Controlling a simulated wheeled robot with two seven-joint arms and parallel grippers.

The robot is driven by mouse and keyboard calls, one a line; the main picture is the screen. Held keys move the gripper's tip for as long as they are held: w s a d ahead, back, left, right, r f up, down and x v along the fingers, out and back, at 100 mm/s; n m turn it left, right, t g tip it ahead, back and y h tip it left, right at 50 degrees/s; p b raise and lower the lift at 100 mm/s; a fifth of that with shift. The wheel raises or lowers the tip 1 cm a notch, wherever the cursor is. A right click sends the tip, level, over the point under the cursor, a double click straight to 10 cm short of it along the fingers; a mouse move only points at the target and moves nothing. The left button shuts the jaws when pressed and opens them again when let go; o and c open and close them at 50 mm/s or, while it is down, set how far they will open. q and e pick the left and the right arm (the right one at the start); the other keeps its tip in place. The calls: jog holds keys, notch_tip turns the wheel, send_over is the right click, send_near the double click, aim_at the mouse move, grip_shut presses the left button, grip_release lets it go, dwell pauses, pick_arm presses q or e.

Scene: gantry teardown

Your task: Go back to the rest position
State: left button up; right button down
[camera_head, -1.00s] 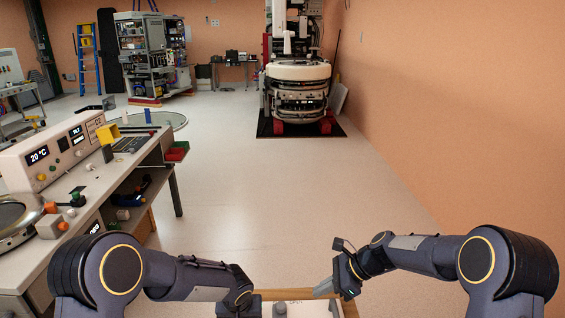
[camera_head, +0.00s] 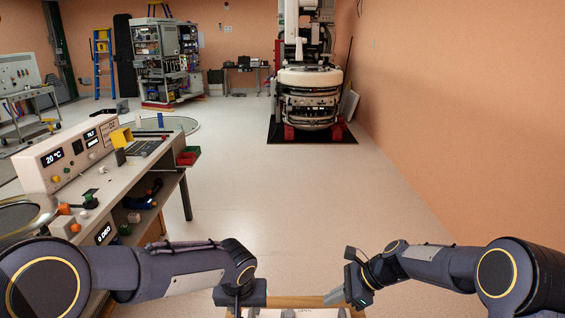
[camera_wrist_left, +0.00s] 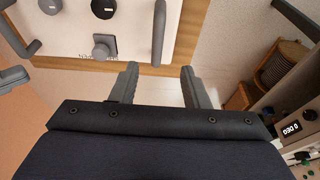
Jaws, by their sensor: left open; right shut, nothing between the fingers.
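My left gripper (camera_head: 240,299) is at the bottom of the head view, pointing down beside the left end of a wood-edged white panel. In the left wrist view its two fingers (camera_wrist_left: 160,84) stand apart with nothing between them, near the panel's wooden edge (camera_wrist_left: 75,64). My right gripper (camera_head: 345,296) is shut and empty near the right part of the panel's wooden rim (camera_head: 295,301). Whether either gripper touches the panel cannot be told.
A workbench (camera_head: 120,188) with a control box (camera_head: 70,153) stands at left, close to my left arm. Open floor (camera_head: 270,200) lies ahead, with a large machine (camera_head: 310,95) at the back and a wall (camera_head: 450,120) at right.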

pick_arm(q)
jog(key=s+a+r+n+h+p, duration=0.1)
jog(key=s+a+r+h+p, duration=0.1)
jog(key=s+a+r, duration=0.9)
pick_arm(e)
jog(key=s+d+r+n+t+h, duration=0.1)
jog(key=s+d+r+n, duration=0.25)
jog(key=s+r, duration=0.35)
jog(key=s+d+r+n+t+h, duration=0.1)
jog(key=s+d+r+n, duration=0.1)
jog(key=s+r+n, duration=0.45)
pick_arm(q)
jog(key=s+t+h, duration=0.1)
jog(key=s+t, duration=0.1)
jog(key=s, duration=1.3)
jog(key=shift+s+a+r+n+t+h+p, duration=0.25)
jog(key=shift+s+a+n+t+h+p, duration=0.05)
jog(key=shift+a+h+p, duration=0.1)
pick_arm(e)
jog(key=s+d+n+t+h, duration=0.2)
jog(key=s+n, duration=0.5)
jog(key=s, duration=1.1)
jog(key=shift+r+n+h, duration=0.4)
jog(key=shift+r, duration=0.05)
